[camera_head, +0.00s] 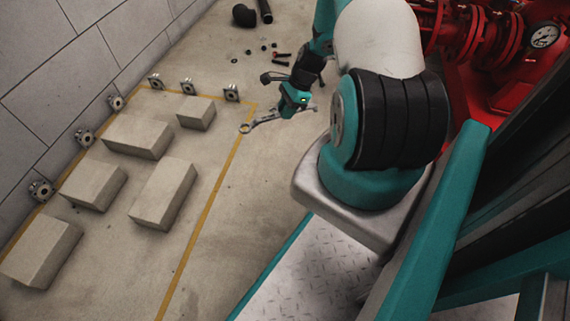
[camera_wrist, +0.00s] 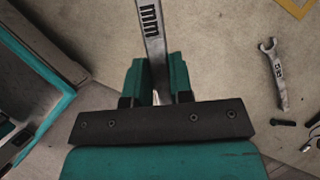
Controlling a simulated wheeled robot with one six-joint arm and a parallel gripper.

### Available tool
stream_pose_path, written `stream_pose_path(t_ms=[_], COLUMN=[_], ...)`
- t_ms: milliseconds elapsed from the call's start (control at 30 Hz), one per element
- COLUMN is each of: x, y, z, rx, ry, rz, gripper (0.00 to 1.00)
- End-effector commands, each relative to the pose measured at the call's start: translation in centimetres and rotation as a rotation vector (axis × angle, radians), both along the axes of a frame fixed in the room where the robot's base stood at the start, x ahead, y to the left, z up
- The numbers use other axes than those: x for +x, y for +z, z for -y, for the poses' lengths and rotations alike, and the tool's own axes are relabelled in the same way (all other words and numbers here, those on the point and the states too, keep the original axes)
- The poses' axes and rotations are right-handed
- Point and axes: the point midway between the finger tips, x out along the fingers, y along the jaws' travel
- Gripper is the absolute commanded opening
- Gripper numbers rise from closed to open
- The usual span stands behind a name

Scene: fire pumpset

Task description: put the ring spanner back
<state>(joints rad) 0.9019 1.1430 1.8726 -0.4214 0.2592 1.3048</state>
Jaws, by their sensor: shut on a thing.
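My gripper (camera_head: 291,111) is low over the floor beyond the arm's base. In the wrist view, its two teal jaws (camera_wrist: 156,84) are shut on the grey shaft of a spanner (camera_wrist: 151,35). In the head view the spanner (camera_head: 265,121) reaches left from the jaws, with a ring end near the yellow floor line. I cannot tell how high it is above the floor.
An open-ended spanner (camera_wrist: 275,76) and a dark bolt (camera_wrist: 283,122) lie on the floor. Several concrete blocks (camera_head: 163,193) and flanged fittings (camera_head: 231,92) stand inside the yellow line (camera_head: 208,208). Small dark parts (camera_head: 264,48) lie further back. Red pump pipework (camera_head: 470,45) stands at right.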

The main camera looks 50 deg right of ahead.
Motion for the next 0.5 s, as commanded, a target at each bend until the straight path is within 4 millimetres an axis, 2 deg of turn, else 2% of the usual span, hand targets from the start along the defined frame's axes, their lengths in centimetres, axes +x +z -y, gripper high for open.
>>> stream_pose_path(t_ms=[33, 167, 267, 500], x=[-0.7, -1.3, -1.4, -1.4], y=[-1.1, -2.6, -4.6, -11.6], z=[0.8, 1.9, 2.0, 2.0], rx=[0.002, 0.001, 0.001, 0.000], ry=[-0.090, -0.218, -0.238, -0.234], rz=[0.000, 0.000, -0.001, -0.002], gripper=[0.00, 0.00, 0.00, 0.00])
